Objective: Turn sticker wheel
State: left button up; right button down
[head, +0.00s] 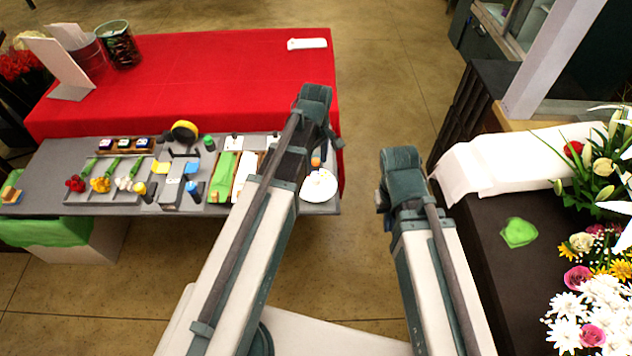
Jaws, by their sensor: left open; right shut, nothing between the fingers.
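A white round disc (319,187), which looks like the sticker wheel, lies at the right end of the grey work table (110,203). Small marks show near its middle but are too small to read. My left arm passes just left of it, and its upper end stands above and beyond the disc in the picture. The fingers of my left gripper do not show. My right arm stands to the right, over the floor gap, and its gripper fingers do not show either. I cannot see anything touching the disc.
The grey table holds flower stems (103,184), a yellow tape roll (184,132), a green strip (222,173) and several small tools. A red-covered table (220,80) stands behind. At right, a dark counter (485,240) carries a green cloth (518,232) and bouquets (590,300).

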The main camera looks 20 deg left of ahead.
aim_at(316, 177)
pick_arm(q)
notch_tip(316, 177, down, 6)
jog(key=b, duration=0.5)
jog(key=shift+f, duration=0.25)
grip_shut()
